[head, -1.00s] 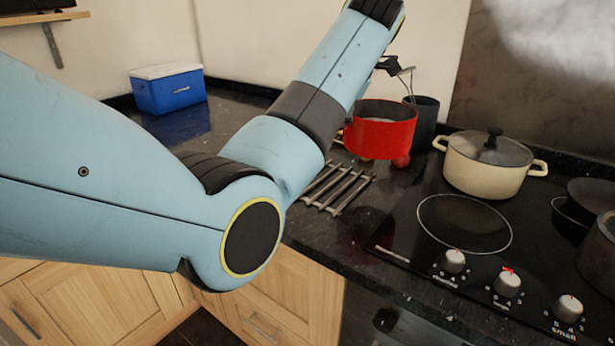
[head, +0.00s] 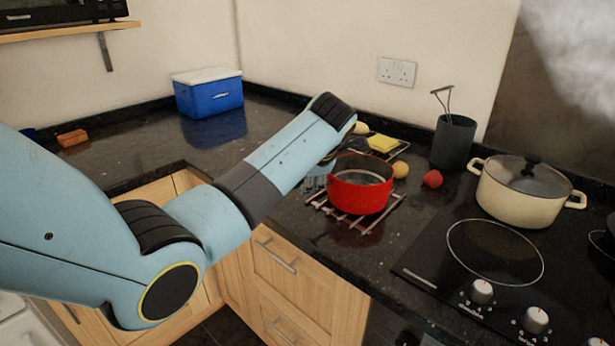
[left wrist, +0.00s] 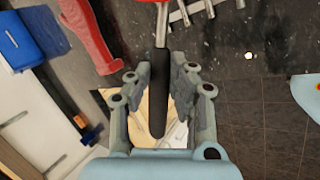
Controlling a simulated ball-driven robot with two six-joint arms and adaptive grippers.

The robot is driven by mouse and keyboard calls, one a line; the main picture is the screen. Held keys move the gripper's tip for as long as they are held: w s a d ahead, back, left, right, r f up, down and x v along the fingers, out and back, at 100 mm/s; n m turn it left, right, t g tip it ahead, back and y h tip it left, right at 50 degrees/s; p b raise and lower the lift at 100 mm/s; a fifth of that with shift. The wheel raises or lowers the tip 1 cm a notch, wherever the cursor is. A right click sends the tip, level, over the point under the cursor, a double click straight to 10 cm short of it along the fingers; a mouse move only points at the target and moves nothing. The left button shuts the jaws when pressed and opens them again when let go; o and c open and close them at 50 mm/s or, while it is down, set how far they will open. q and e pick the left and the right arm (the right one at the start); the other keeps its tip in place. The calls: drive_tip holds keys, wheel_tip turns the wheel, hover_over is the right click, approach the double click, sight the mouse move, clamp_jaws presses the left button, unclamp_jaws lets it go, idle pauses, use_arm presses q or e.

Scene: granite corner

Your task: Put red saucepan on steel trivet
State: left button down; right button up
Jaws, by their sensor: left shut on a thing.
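The red saucepan (head: 360,186) is upright over the steel trivet (head: 392,209) on the dark granite counter. Bars of the trivet show around the pan's base; I cannot tell whether pan and bars touch. My left gripper (head: 317,181) is at the pan's left, partly hidden by my arm. In the left wrist view, my left gripper (left wrist: 160,75) is shut on the pan's black handle (left wrist: 158,100). There the pan's red edge (left wrist: 150,1) and some trivet bars (left wrist: 190,12) show at the top. My right gripper is not in view.
A cream lidded pot (head: 522,192) stands on the hob at right. A blue cool box (head: 208,95) is far left.

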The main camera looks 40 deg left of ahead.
use_arm(q)
drive_tip(key=shift+r, duration=0.1)
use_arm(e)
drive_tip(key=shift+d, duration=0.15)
use_arm(q)
drive_tip(key=c, duration=1.2)
unclamp_jaws()
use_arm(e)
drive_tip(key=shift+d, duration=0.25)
use_arm(q)
drive_tip(key=shift+d, duration=0.1)
drive_tip(key=v, duration=1.2)
drive_tip(key=shift+b, duration=0.45)
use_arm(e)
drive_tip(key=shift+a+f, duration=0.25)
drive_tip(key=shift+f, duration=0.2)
